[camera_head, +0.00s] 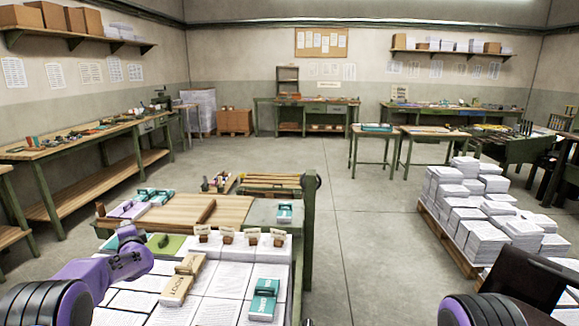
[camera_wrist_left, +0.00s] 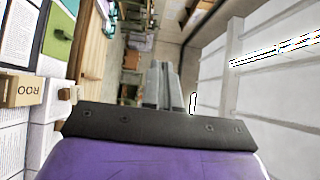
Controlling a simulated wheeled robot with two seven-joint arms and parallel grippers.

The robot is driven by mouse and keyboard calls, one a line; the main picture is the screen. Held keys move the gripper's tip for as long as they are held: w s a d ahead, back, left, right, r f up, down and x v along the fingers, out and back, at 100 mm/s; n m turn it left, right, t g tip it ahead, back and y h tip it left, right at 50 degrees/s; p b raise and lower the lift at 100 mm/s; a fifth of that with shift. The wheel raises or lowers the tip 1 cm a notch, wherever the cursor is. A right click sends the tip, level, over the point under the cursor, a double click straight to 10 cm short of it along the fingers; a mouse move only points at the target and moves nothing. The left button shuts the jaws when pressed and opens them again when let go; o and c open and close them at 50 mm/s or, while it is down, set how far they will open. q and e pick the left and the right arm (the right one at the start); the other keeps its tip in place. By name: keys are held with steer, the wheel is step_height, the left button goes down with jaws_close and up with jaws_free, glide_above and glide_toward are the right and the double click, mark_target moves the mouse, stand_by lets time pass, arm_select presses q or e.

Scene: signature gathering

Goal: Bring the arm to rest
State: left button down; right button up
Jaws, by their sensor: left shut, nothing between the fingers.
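My left arm comes in at the lower left of the head view, its purple links over the near left of the paper-covered table. In the left wrist view my left gripper (camera_wrist_left: 160,85) is shut, its two grey fingers together with nothing between them. The fingers appear clear of the table. I cannot make out the fingertips in the head view. A purple and black part of my right arm shows at the bottom right edge of the head view; the right gripper is not in view.
The table bears paper stacks (camera_head: 215,283), tan blocks (camera_head: 176,290), a teal block (camera_head: 264,299) and a wooden board (camera_head: 175,216). Paper piles (camera_head: 465,215) stand on a pallet at the right. A workbench (camera_head: 90,140) lines the left wall. The middle floor (camera_head: 355,200) is clear.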

arm_select(q)
steer(key=s+d+f+n+g+h+b, duration=0.1)
steer(key=s+d+f+n+b, duration=0.15)
steer(key=s+f+n, duration=0.6)
steer(key=s+d+f+n+g+h+b, duration=0.15)
steer(key=s+d+f, duration=0.35)
steer(key=f, duration=0.8)
steer(key=s+d+f+n+g+h+b, duration=0.1)
steer(key=s+d+f+n+g, duration=0.1)
steer(key=s+f+n, duration=0.5)
steer(key=s+d+f+g+h+b, duration=0.1)
steer(key=s+d+f+g+b, duration=0.1)
steer(key=s+f, duration=0.5)
steer(key=s+d+f+g+h+b, duration=0.1)
steer(key=s+d+f+b, duration=0.4)
steer(key=s, duration=1.2)
steer(key=s+d+f+g+h+b, duration=0.2)
steer(key=s+d+f+g+b, duration=0.1)
steer(key=s+f+b, duration=0.4)
steer(key=s+d+f, duration=0.1)
steer(key=s+f, duration=0.2)
steer(key=s, duration=0.2)
steer(key=shift+s+f+g, duration=0.3)
steer(key=shift+s+g, duration=0.05)
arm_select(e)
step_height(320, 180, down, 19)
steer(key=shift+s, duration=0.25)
